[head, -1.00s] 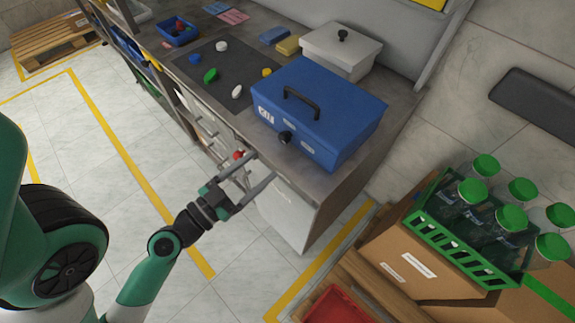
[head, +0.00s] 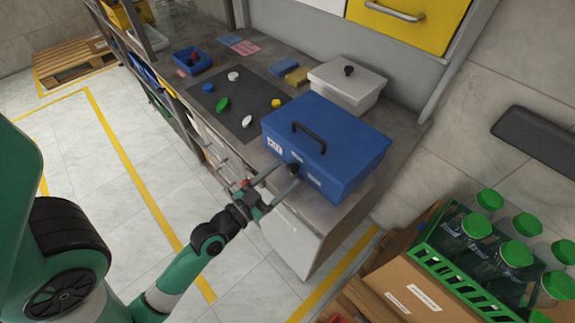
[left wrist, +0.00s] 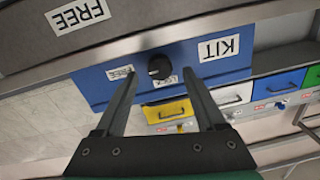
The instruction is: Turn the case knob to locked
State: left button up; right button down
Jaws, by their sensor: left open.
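The blue case (head: 345,148) stands on the workbench with a black handle on its lid. Its round black knob (head: 293,168) is on the front face. In the left wrist view, the knob (left wrist: 160,68) sits between a FREE label (left wrist: 120,73) and a label reading LOCK (left wrist: 165,78), partly hidden by a finger. A KIT label (left wrist: 219,48) is farther along. I cannot tell which way the knob points. My left gripper (head: 285,175) is open at the case front, its fingertips either side of the knob with gaps showing. My right gripper is not in view.
A dark mat (head: 238,118) with several coloured caps lies left of the case. A white lidded box (head: 348,88) stands behind it. A green crate of bottles (head: 450,268) stands on cardboard at the lower right. Floor in front of the bench is clear.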

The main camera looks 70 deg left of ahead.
pick_arm(q)
jog(key=shift+x, duration=1.1)
jog(key=shift+f, duration=0.1)
grip_shut()
